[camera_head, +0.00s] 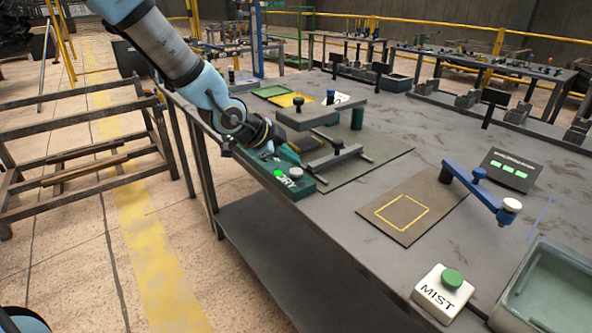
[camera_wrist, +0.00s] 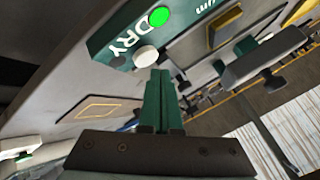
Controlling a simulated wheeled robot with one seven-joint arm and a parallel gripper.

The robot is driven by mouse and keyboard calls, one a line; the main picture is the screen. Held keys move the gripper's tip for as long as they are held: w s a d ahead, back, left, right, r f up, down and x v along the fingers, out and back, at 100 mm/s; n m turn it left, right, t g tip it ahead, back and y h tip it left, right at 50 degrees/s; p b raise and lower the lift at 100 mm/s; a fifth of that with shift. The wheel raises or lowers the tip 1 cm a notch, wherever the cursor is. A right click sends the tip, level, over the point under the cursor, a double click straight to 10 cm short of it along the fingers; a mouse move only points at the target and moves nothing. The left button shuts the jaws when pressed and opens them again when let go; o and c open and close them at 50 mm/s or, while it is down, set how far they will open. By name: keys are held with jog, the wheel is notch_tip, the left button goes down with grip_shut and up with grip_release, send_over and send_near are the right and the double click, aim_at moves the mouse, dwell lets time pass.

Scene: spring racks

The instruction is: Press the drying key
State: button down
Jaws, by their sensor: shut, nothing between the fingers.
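The green DRY box (camera_head: 306,187) sits at the table's left edge, with a lit green lamp (camera_head: 279,173) and a round pale key (camera_head: 296,171) on its top. In the wrist view the pale key (camera_wrist: 146,56) lies beside the DRY lettering, with the green lamp (camera_wrist: 159,17) beyond it. My gripper (camera_head: 271,154) is over the box's far part. Its green fingers are shut and empty in the wrist view (camera_wrist: 160,72), their tips appearing just beside the key. I cannot tell whether they touch it.
A grey clamp fixture (camera_head: 338,155) stands close to the right of the box. A brown mat with a yellow square (camera_head: 385,224), a blue lever arm (camera_head: 470,184), a MIST button box (camera_head: 440,295) and a green-grey tray (camera_head: 515,312) are farther right.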

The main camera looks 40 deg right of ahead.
aim_at(291, 172)
jog(key=shift+r+p, duration=2.35)
jog(key=shift+r, duration=0.2)
jog(key=shift+f, duration=0.1)
